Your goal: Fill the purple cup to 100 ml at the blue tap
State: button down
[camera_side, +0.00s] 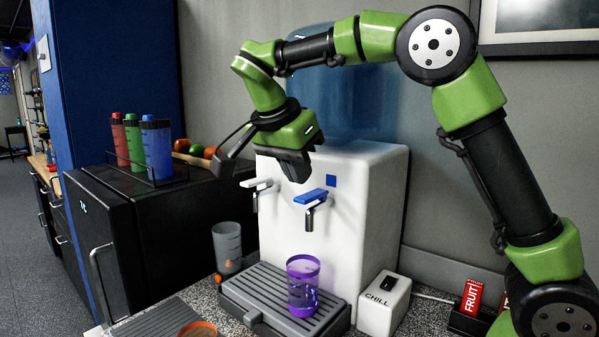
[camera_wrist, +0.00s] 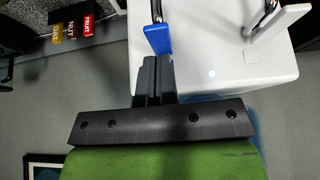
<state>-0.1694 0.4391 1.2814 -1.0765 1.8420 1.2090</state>
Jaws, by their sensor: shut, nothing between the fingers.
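The translucent purple cup (camera_side: 303,287) stands upright on the drip tray (camera_side: 262,301), below the blue tap (camera_side: 311,197). The cup looks to have some clear liquid low inside, but I cannot read its level. No stream shows clearly between spout and cup. My gripper (camera_side: 297,172) is shut and empty, pointing down just above the blue tap's lever. In the wrist view, my closed fingertips (camera_wrist: 153,62) line up with the end of the blue lever (camera_wrist: 158,39). I cannot tell whether they touch it. The purple cup is not seen in the wrist view.
A white tap (camera_side: 258,185) is left of the blue one on the white dispenser (camera_side: 340,215). A clear cup (camera_side: 228,247) stands left of the tray. Several bottles (camera_side: 157,148) stand on the black fridge at left.

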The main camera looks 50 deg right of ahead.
aim_at(304, 197)
jog(key=shift+d+f, duration=0.25)
jog(key=shift+f, duration=0.2)
jog(key=shift+f, duration=1.25)
jog(key=shift+r, duration=2)
jog(key=shift+s, duration=0.1)
jog(key=s+a+n+t+y, duration=0.2)
jog(key=s+n+t+y, duration=0.1)
jog(key=s+n, duration=0.4)
jog(key=s+a+f+n+t+y, duration=0.1)
jog(key=s+a+n+t+y, duration=0.2)
jog(key=s+n, duration=0.4)
jog(key=s+t+y, duration=0.1)
jog(key=s, duration=0.3)
jog(key=shift+s+a+f+y, duration=0.25)
jog(key=shift+a+f+y, duration=0.05)
jog(key=shift+y, duration=0.1)
